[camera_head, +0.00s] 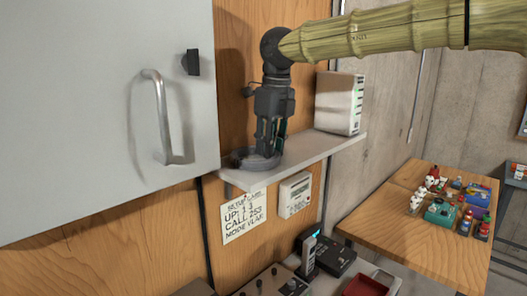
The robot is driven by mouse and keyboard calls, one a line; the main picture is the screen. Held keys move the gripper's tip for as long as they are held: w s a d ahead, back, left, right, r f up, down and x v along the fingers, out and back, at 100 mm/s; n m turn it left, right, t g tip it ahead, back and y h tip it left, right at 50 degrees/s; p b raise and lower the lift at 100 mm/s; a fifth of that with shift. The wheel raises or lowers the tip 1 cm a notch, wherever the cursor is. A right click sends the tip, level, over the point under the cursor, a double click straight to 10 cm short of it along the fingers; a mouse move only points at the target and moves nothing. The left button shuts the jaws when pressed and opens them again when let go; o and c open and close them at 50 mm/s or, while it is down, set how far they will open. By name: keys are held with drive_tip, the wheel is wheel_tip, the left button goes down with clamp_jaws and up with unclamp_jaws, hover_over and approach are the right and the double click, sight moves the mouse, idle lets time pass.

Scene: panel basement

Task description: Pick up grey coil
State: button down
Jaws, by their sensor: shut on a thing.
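The grey coil (258,160) lies flat at the left end of a narrow light shelf (290,163) on the wooden wall panel. My dark gripper (266,150) points straight down at it, its fingertips at the coil's right part. The gripper is shut on the coil. The coil looks to be on or very near the shelf; I cannot tell whether there is a gap beneath it. The fingertips are partly hidden against the dark coil.
A grey cabinet door with a handle (161,115) stands close on the left. A white box (340,102) stands on the shelf to the right. Below are a paper note (244,217), a control desk with a red tray (366,287), and a wooden table (378,228) with small items.

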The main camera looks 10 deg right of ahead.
drive_tip(key=shift+r+b, duration=1)
drive_tip(key=shift+r, duration=0.35)
drive_tip(key=shift+s+r, duration=0.15)
drive_tip(key=shift+r, duration=0.15)
drive_tip(key=s+r+b, duration=0.1)
drive_tip(key=s+b, duration=0.5)
drive_tip(key=s, duration=0.9)
drive_tip(key=shift+s+d+r+b, duration=0.3)
drive_tip(key=shift+s+d+r, duration=0.05)
